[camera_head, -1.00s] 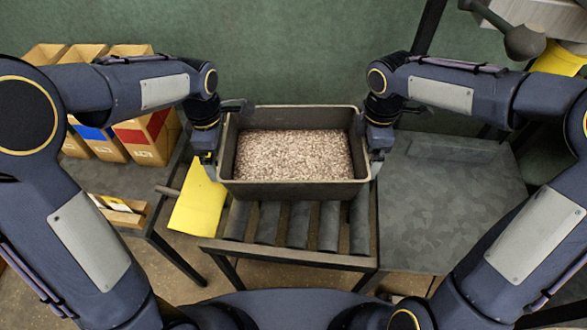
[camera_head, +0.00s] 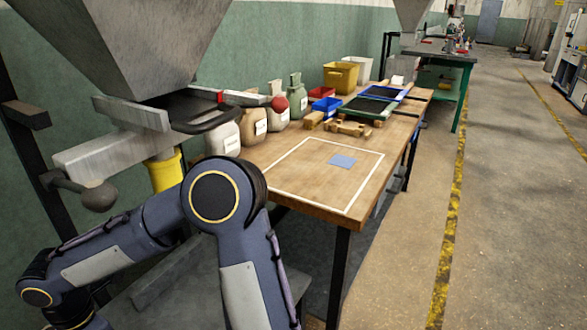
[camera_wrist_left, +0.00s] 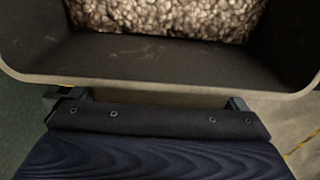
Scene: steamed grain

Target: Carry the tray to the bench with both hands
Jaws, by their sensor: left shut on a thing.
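In the left wrist view the dark tray (camera_wrist_left: 150,84) fills the top, with pale brown grain (camera_wrist_left: 170,15) in it. My left gripper (camera_wrist_left: 150,98) is shut on the tray's near wall. In the head view the bench (camera_head: 300,185) has a wooden top with a white outlined rectangle and a small blue patch (camera_head: 342,161) inside it. The tray is out of the head view.
Sacks (camera_head: 252,125), a blue bin (camera_head: 327,107), a yellow bin (camera_head: 341,76) and wooden pieces (camera_head: 345,129) stand along the bench's back and far side. A grey hopper (camera_head: 140,40) hangs at left. The outlined area is otherwise clear, with open floor (camera_head: 500,180) at right.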

